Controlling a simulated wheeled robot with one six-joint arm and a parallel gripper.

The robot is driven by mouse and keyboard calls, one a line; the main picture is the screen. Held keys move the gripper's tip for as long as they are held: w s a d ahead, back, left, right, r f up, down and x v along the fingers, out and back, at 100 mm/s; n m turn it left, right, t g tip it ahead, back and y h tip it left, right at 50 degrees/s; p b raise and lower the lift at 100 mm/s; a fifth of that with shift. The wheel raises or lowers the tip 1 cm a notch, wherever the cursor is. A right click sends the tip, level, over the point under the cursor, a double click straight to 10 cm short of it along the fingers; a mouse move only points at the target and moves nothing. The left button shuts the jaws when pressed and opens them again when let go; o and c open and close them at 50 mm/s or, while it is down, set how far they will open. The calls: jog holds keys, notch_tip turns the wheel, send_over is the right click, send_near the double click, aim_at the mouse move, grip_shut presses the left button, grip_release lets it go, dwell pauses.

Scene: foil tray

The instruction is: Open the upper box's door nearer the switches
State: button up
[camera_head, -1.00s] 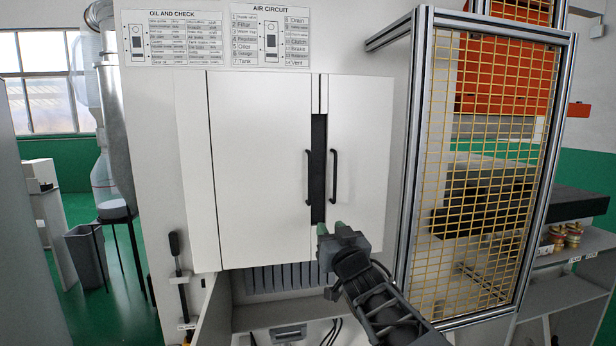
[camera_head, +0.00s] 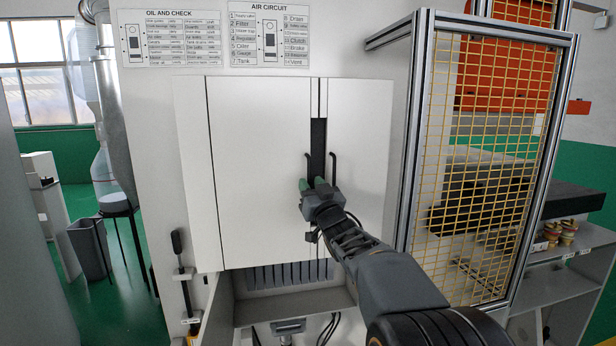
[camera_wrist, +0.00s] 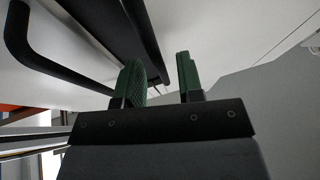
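The upper box is a white cabinet with a wide left door (camera_head: 258,180) and a narrower right door (camera_head: 362,170). Both look shut, with a dark strip (camera_head: 318,145) between them. The left door has a black handle (camera_head: 308,160), its lower part hidden by my gripper. The right door's black handle (camera_head: 334,168) also shows in the wrist view (camera_wrist: 50,62). My gripper (camera_head: 313,184) is open, its green fingertips at the left handle's lower part. In the wrist view my gripper (camera_wrist: 162,80) has a gap between its pads; whether the handle lies inside it is unclear. I cannot identify the switches.
A yellow mesh guard in a metal frame (camera_head: 410,150) stands close on the right. An open compartment (camera_head: 290,305) lies below the box. A black lever (camera_head: 177,243) is at the lower left. Label sheets (camera_head: 172,38) hang above the doors.

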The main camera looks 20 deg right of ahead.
jog(key=shift+x, duration=0.95)
grip_shut()
